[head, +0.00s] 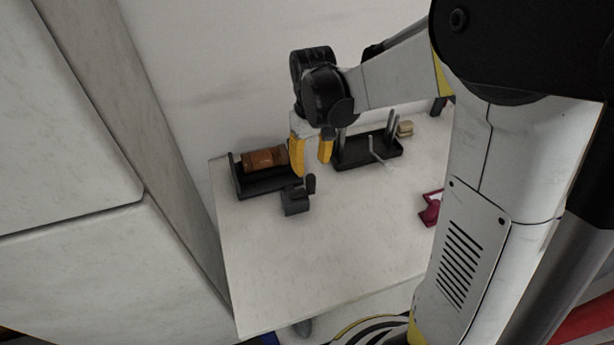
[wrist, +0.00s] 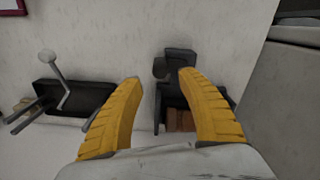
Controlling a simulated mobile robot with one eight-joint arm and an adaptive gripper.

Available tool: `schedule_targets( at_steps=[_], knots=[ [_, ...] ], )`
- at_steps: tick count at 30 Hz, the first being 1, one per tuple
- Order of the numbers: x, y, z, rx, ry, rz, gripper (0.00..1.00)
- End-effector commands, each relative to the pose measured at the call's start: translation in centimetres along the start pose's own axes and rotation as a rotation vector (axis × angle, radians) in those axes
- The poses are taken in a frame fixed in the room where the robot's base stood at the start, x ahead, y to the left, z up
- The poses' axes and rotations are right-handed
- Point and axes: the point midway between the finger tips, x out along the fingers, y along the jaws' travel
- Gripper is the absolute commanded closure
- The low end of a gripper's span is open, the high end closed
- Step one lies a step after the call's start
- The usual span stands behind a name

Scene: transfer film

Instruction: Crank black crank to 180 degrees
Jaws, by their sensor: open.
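The black crank (head: 296,201) is a dark blocky piece with a short upright knob (head: 311,184), at the front right end of a black holder (head: 265,190) carrying a brown roll (head: 265,157). In the wrist view the black crank (wrist: 180,62) lies just beyond the right fingertip, with its round knob (wrist: 160,68) between the two fingertip directions. My gripper (head: 312,167), with yellow fingers, is open and empty above the table, slightly behind and above the crank. The wrist view also shows my gripper (wrist: 160,78); contact with the crank cannot be told. The right finger partly hides the holder and roll.
A second black tray (head: 360,158) with upright posts and a grey crank handle (head: 377,152) stands to the right. A beige piece (head: 405,128) and a magenta object (head: 430,208) are farther right. The front of the white table (head: 300,260) is clear. A wall is behind.

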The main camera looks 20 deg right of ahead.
Motion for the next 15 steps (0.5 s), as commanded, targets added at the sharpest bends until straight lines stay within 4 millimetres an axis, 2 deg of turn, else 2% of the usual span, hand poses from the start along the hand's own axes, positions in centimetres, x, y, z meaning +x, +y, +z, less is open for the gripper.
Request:
schedule_targets(
  at_steps=[3, 9, 15],
  knots=[
    [2.8, 0.0, -0.1, 0.000, 0.001, 0.000, 0.54],
    [6.5, 0.0, 0.0, 0.001, 0.001, 0.000, 0.54],
    [8.2, 0.0, 0.0, 0.001, 0.002, 0.000, 0.54]
  ],
)
